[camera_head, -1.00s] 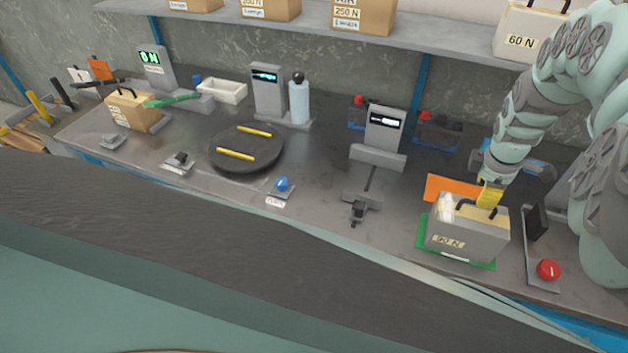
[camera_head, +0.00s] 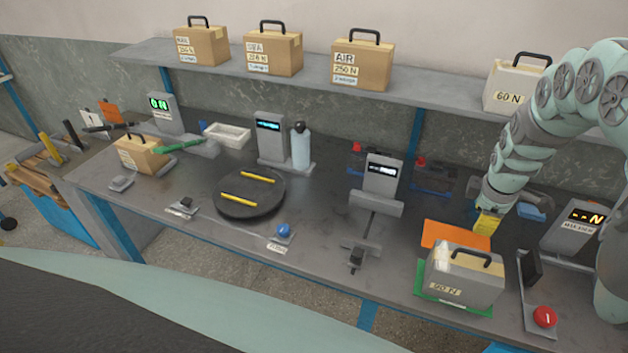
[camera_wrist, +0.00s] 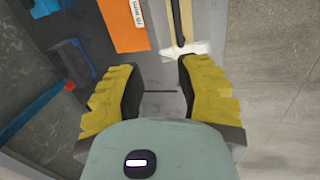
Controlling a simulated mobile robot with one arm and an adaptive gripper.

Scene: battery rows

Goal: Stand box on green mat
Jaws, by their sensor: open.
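A grey box (camera_head: 478,284) labelled "90 N" with a dark top handle (camera_head: 474,257) stands upright on the green mat (camera_head: 478,308) at the right of the bench. The mat shows around the box's lower edges. My gripper (camera_head: 487,222) is behind and above the box, apart from its handle. In the wrist view my gripper (camera_wrist: 157,92) has its yellow fingers spread wide with nothing between them. The fingertips are partly hidden in the head view.
An orange card (camera_head: 456,235) is behind the box. A red button (camera_head: 544,317) and dark upright block (camera_head: 531,268) are close on its right. A display stand (camera_head: 570,232) stands behind them. A scale-like device (camera_head: 381,178) is left. Boxes line the shelf (camera_head: 300,77) above.

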